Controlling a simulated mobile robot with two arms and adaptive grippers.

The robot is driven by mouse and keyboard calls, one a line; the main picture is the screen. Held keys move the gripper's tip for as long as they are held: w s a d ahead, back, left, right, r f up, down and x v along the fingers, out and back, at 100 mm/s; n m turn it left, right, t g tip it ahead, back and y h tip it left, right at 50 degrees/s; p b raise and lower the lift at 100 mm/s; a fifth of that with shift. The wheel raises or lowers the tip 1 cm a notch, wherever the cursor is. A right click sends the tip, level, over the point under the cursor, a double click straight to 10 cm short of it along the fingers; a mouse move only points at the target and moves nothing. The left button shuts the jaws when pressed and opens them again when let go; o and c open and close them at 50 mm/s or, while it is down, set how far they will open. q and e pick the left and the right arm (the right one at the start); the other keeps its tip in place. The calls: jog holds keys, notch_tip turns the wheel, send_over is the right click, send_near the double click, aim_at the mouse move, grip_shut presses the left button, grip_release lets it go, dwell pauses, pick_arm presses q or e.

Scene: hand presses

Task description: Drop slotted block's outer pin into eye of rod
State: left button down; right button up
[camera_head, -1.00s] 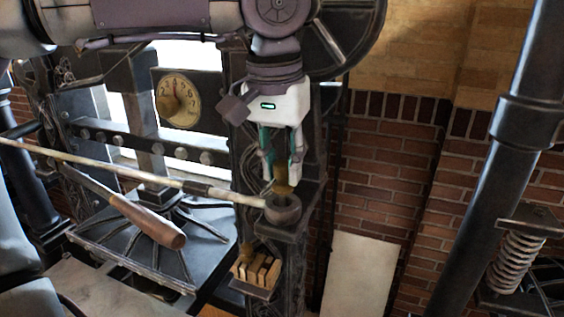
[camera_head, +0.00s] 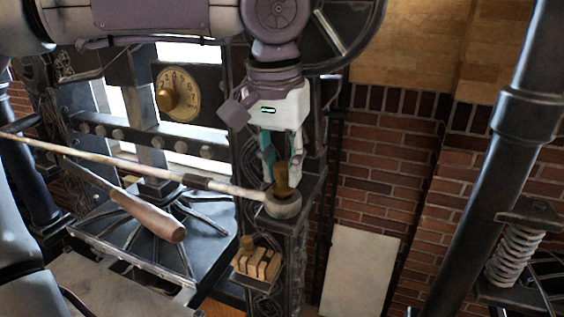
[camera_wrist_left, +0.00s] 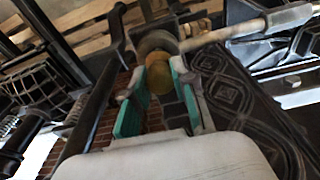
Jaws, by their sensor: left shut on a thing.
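My left gripper (camera_head: 281,172) points down over the rod's end and is shut on a brass pin (camera_head: 282,182). The pin also shows between the teal pads in the left wrist view (camera_wrist_left: 159,80). The pin is upright at the eye of the rod (camera_head: 284,207), a dark round ring on a bracket; its lower end is hidden by the rim, so I cannot tell how deep it sits. The pale rod (camera_head: 130,168) runs left from the eye. The slotted block (camera_head: 258,264), light wood, sits on a small shelf below, with another brass pin (camera_head: 247,243) at its left. My right gripper is out of view.
A wooden handle (camera_head: 150,216) lies left of the block, above the dark press plate (camera_head: 120,245). A dial gauge (camera_head: 177,93) is behind on the left. A brick wall and a pale panel (camera_head: 360,270) are at right, with a dark column (camera_head: 490,160) and spring (camera_head: 515,255).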

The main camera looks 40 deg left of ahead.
pick_arm(q)
jog(key=shift+c, duration=1.2)
grip_release()
jog(key=shift+r, duration=0.15)
jog(key=shift+r+p, duration=0.3)
jog(key=shift+r, duration=2.1)
